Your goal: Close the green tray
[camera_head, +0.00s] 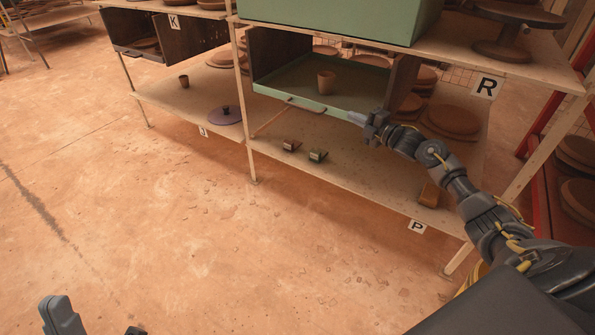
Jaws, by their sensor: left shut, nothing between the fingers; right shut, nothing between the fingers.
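The green tray (277,92) sits in an open-fronted dark compartment under the large green box. It sticks out past the compartment's side walls, its front edge and handle (305,104) toward me. A small brown pot (326,82) stands upright in it. My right gripper (356,117) is shut and empty at the right end of the tray's front edge. It looks very close to that edge; I cannot tell whether it touches. My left gripper (63,315) is only partly in view at the bottom left, over the floor, away from the tray, and holds nothing.
The large green box (340,18) is on the shelf above. Two small blocks (318,155) and a brown block (429,194) lie on the lower shelf. A purple lid (225,115) lies to the left. Shelf posts (243,110) flank the bay. The floor in front is clear.

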